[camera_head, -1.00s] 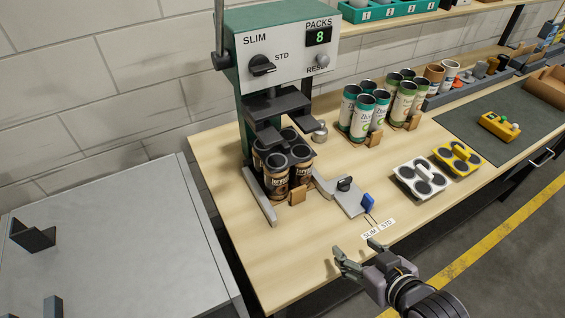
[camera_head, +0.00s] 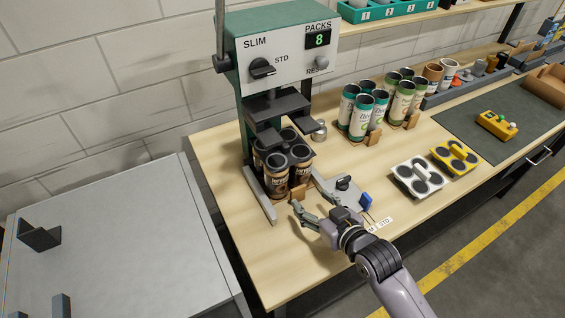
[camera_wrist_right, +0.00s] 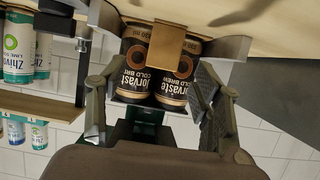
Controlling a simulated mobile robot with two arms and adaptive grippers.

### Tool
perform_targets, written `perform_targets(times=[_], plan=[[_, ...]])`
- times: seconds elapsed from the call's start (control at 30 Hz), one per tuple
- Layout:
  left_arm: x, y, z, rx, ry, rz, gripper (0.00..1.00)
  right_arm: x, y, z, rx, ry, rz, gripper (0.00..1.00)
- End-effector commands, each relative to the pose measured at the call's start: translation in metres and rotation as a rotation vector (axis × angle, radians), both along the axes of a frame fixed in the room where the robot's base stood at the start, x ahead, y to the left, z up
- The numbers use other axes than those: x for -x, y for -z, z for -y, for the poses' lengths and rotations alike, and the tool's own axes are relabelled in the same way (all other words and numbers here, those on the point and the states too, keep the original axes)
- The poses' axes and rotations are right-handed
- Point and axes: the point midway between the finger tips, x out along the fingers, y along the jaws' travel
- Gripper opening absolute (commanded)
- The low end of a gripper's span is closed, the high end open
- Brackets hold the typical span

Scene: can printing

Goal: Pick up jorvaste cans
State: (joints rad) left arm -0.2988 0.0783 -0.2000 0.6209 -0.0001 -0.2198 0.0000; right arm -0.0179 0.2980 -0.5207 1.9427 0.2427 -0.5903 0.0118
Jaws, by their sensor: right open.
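The Jorvaste cans (camera_head: 277,181) are dark brown cold brew cans with black lids, standing as a tight pack under the green press (camera_head: 262,90). A tan cardboard tab (camera_head: 298,192) sticks out at their front. In the right wrist view, two Jorvaste cans (camera_wrist_right: 140,75) appear upside down beyond my fingers, with the tan tab (camera_wrist_right: 167,45) between them. My right gripper (camera_head: 309,208) is open and empty, close in front of the pack. Its spread fingers (camera_wrist_right: 155,98) flank the cans in the wrist picture. The back cans are partly hidden. My left gripper is out of view.
A grey slide plate (camera_head: 347,197) with a black knob and blue tab lies right of the cans. Teal and green can packs (camera_head: 362,115) stand behind. White (camera_head: 418,176) and yellow (camera_head: 455,158) carriers lie at right. A grey table (camera_head: 120,240) stands at left.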

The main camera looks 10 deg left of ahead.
Motion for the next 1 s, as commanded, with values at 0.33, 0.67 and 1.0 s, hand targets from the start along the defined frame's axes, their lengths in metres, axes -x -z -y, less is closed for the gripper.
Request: perform_targets(times=[0.33,0.67,1.0], plan=[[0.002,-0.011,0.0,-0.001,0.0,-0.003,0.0,-0.02,0.01,-0.018,0.0,0.0,-0.002,0.6],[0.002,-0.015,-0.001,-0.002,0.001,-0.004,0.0,-0.04,0.023,-0.034,0.001,0.0,0.0,0.6],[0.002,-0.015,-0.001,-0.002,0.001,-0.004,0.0,-0.04,0.024,-0.034,0.001,0.0,0.0,0.51]])
